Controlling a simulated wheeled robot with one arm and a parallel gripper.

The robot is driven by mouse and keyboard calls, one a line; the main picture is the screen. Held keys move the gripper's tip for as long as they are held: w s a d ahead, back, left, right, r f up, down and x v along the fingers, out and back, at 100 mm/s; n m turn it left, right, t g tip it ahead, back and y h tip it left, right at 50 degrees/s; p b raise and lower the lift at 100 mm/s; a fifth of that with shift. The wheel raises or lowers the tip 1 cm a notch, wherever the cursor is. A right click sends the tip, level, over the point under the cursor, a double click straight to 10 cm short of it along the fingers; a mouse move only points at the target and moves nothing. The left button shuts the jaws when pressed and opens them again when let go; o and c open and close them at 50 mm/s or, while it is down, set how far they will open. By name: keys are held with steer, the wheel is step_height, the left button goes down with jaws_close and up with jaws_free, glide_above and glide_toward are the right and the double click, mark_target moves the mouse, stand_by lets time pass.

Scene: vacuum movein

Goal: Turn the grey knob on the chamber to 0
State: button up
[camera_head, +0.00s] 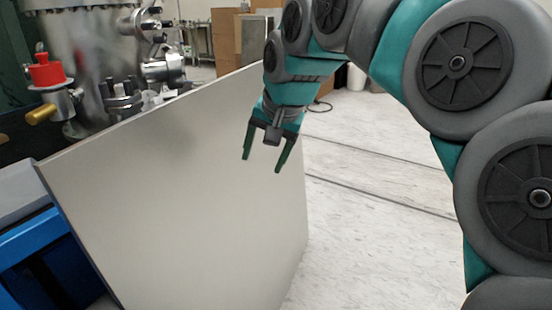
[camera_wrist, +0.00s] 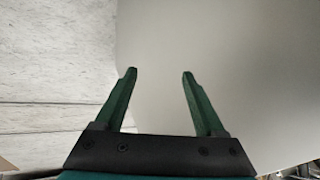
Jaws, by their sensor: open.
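The metal vacuum chamber (camera_head: 92,40) stands at the upper left in the head view, behind a large pale panel. No knob that I can clearly call grey shows; small fittings on the chamber are too unclear to tell. A red knob (camera_head: 46,70) sits on a valve at its left side. My gripper (camera_head: 263,165) hangs fingers down in front of the panel, apart from the chamber. In the wrist view my gripper (camera_wrist: 160,72) has its two green fingers spread with nothing between them. The chamber is not in the wrist view.
The large pale panel (camera_head: 190,200) fills the middle of the head view and hides the chamber's lower part. A blue frame (camera_head: 40,245) is at the lower left. Cardboard boxes (camera_head: 228,35) stand at the back. Light floor (camera_head: 370,200) lies open to the right.

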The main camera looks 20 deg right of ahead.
steer(key=shift+s+d+f+n, duration=0.25)
steer(key=shift+s+f+n, duration=0.25)
steer(key=shift+s, duration=0.05)
